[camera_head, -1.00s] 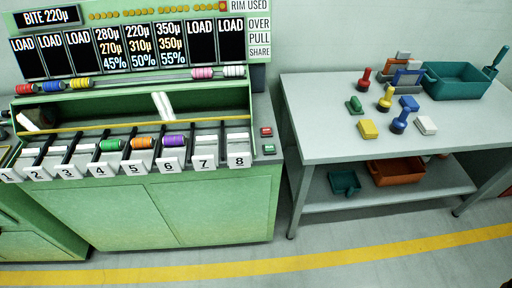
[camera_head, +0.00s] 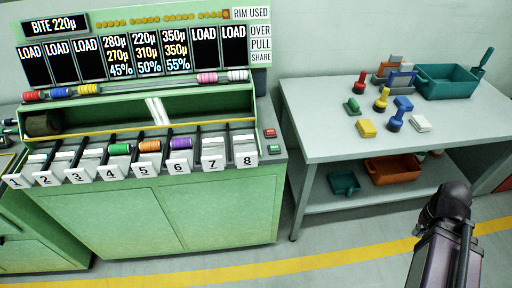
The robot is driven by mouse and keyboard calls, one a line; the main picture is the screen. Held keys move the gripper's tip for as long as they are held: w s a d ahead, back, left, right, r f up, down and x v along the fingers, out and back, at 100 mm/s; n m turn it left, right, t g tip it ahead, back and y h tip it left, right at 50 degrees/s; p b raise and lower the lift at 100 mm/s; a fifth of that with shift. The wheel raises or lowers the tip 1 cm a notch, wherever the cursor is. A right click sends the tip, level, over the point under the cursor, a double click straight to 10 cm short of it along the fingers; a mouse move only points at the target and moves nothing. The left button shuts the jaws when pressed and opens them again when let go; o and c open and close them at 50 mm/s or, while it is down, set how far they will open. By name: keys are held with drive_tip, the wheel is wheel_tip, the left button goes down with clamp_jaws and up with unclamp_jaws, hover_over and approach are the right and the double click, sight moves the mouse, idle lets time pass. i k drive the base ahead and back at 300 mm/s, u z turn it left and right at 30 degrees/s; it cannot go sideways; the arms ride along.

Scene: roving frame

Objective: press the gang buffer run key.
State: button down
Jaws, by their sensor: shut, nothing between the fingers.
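On the right end of the green gang buffer console (camera_head: 160,215), a small panel carries a red key (camera_head: 269,133) above a green key (camera_head: 274,149). Any lettering on them is too small to read, so I cannot tell from a label which is the run key. Nothing touches or covers either key. A dark part of my arm rises at the lower right, in front of the bench and well to the right of the keys. No gripper fingers can be made out.
Numbered slots line the console front; slots 4, 5 and 6 hold green, orange and purple rollers. A grey bench (camera_head: 320,147) on the right carries hand stamps, blocks and a teal bin (camera_head: 446,84). Open floor (camera_head: 275,240) lies in front, with a yellow line.

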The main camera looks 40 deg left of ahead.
sight(274, 148)
drive_tip(key=u, duration=0.8)
drive_tip(key=k, duration=0.65)
drive_tip(key=i, duration=0.6)
drive_tip(key=u, duration=0.05)
